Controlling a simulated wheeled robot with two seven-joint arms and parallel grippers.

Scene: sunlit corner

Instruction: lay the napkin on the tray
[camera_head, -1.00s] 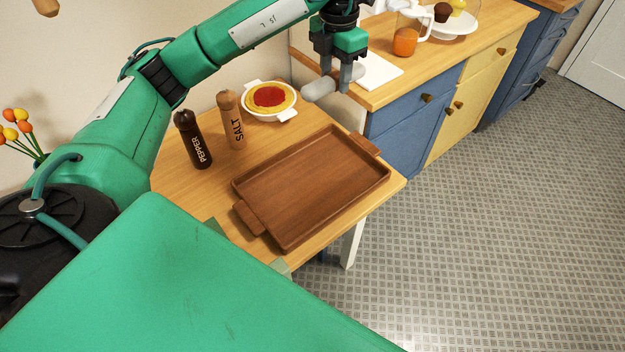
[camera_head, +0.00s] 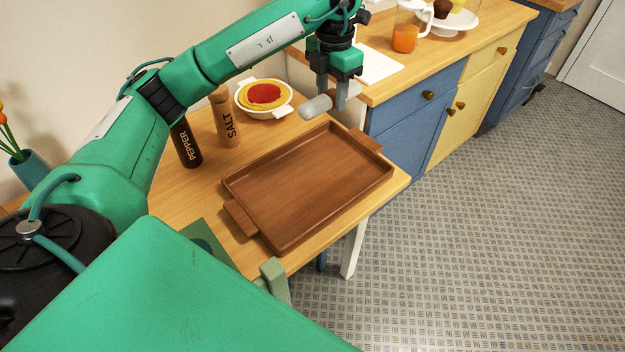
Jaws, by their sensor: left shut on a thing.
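The brown wooden tray (camera_head: 310,185) with two end handles lies on the small table; it is empty. My left gripper (camera_head: 333,96) points down, shut on a light grey, rolled-looking piece, which I take as the napkin (camera_head: 316,107). It holds the napkin in the air, in the picture just above the tray's far edge and right of the pie dish. Part of the napkin is hidden behind the fingers. My right gripper is not in view.
A pepper mill (camera_head: 187,145), a salt mill (camera_head: 225,120) and a pie dish (camera_head: 265,98) stand behind the tray. A counter (camera_head: 440,65) with a jug (camera_head: 405,38) stands at the back right. A pale green chair-like post (camera_head: 274,279) rises at the near edge.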

